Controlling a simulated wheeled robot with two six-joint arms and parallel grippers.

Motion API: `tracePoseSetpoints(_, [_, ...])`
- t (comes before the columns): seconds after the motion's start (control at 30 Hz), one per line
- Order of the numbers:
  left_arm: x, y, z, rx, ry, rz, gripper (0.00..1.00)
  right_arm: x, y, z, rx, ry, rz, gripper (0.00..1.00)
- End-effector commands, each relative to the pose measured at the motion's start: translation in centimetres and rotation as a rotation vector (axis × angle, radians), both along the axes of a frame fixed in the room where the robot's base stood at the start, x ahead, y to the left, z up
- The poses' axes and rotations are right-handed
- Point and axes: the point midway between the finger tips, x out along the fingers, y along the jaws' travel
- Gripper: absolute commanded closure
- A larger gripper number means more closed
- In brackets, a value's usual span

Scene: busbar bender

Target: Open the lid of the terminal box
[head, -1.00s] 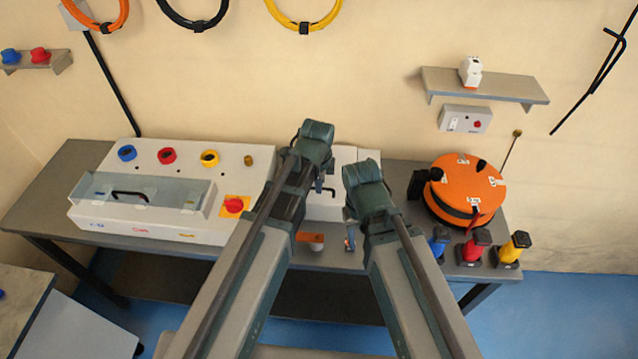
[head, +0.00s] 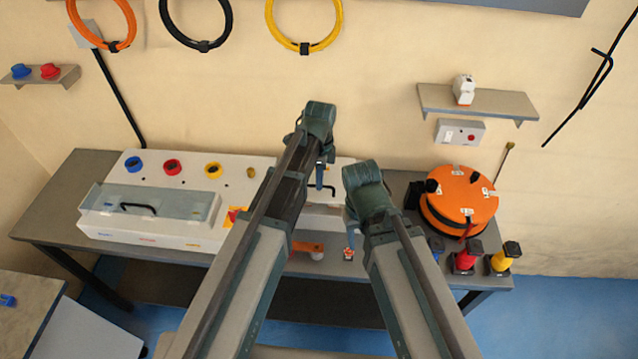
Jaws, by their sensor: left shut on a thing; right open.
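A white box (head: 325,219) stands at the middle of the bench, mostly hidden behind my arms; I take it to be the terminal box. Its lid is largely covered, so I cannot tell how far it is open. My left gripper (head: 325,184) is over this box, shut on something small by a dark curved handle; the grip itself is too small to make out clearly. My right gripper (head: 351,228) is open, to the right of the left one and near the box's right front. Its fingers are partly hidden by its own wrist.
A white machine (head: 150,232) with a clear cover stands left on the bench (head: 60,205). An orange round drum (head: 460,190) stands right, with red (head: 465,257) and yellow (head: 502,258) tools before it. A small orange-white piece (head: 348,254) lies at the front edge.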

Motion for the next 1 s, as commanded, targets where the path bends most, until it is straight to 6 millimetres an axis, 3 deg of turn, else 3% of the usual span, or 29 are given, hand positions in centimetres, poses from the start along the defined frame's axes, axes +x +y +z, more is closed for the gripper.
tracePoseSetpoints(0.03, [1.1,-0.1,1.7,-0.001,0.024,0.000,1.00,0.0,0.0,1.7,0.001,0.000,-0.002,0.50])
tracePoseSetpoints(0.1, [1.5,0.0,2.7,-0.001,0.017,0.000,1.00,0.0,0.0,2.7,0.001,0.000,-0.004,0.50])
tracePoseSetpoints(0.4, [4.5,0.0,5.7,0.000,0.011,0.001,1.00,0.0,0.0,5.7,0.003,0.000,-0.012,0.50])
tracePoseSetpoints(0.7, [6.1,0.0,6.8,0.001,0.010,0.002,1.00,0.0,0.0,6.8,0.001,0.000,-0.010,0.50])
tracePoseSetpoints(1.0, [6.4,0.1,6.9,0.002,0.010,0.002,1.00,0.0,0.0,6.9,0.001,0.000,-0.010,0.50])
